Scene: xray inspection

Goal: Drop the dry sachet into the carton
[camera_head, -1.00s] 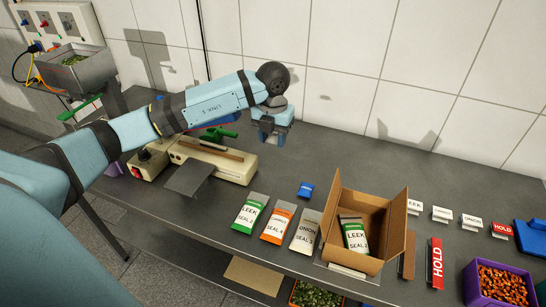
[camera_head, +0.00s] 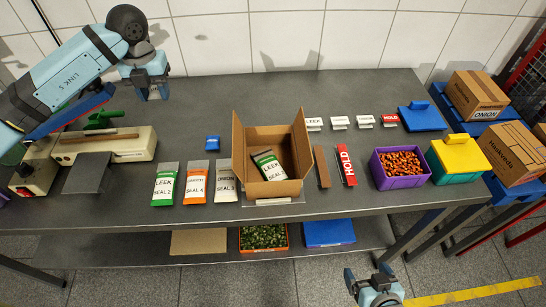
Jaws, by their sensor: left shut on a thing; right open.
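My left gripper (camera_head: 152,88) is at the back left, high over the bench behind the sealing machine. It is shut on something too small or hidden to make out. The carton (camera_head: 240,171) stands open on the bench with its flaps up, and a green-and-white leek pouch (camera_head: 268,166) leans inside. A small blue packet (camera_head: 212,143) lies on the bench left of the carton; I cannot tell whether it is the dry sachet. My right gripper (camera_head: 368,276) is open and empty at the bottom, in front of the bench.
Leek (camera_head: 164,187), carrot (camera_head: 196,184) and onion (camera_head: 227,183) pouches lie left of the carton. The sealing machine (camera_head: 105,145) is further left. A red HOLD marker (camera_head: 346,165), purple carrot bin (camera_head: 382,176) and yellow-lidded bin (camera_head: 458,154) are right.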

